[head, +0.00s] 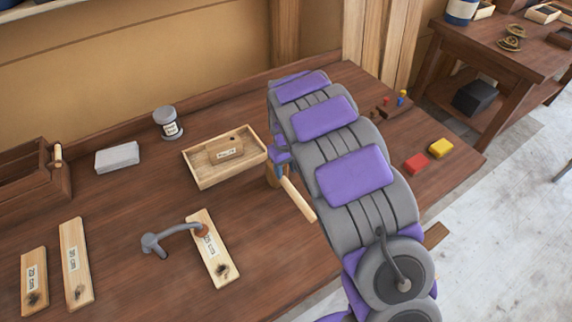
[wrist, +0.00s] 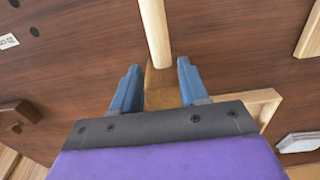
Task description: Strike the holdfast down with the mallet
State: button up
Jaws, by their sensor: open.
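The grey holdfast (head: 172,236) is a hooked metal bar on the bench. Its curved arm reaches right to the upper part of a labelled pale board (head: 218,256). The mallet has a pale round handle (head: 298,198) and a brown wooden head. In the wrist view the handle (wrist: 155,35) points up and away, and the head (wrist: 162,88) lies between the two blue fingers. My gripper (wrist: 158,78) is open, with a finger on each side of the head. In the head view my arm partly hides the mallet. I cannot tell whether the fingers touch it.
A shallow wooden tray (head: 196,178) with a labelled block is left of my gripper.

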aim_at(285, 180)
jog(key=f, duration=0.2)
jog(key=f+b, duration=0.1)
jog(key=f, duration=0.1)
jog(key=shift+a, duration=0.2)
jog(key=shift+d+f, duration=0.15)
jog(key=shift+f, duration=1.2)
jog(key=shift+c, duration=0.2)
grip_shut()
jog(key=shift+r, duration=0.2)
dwell(0.4)
jog(key=shift+r, duration=0.35)
jog(key=shift+r, duration=0.1)
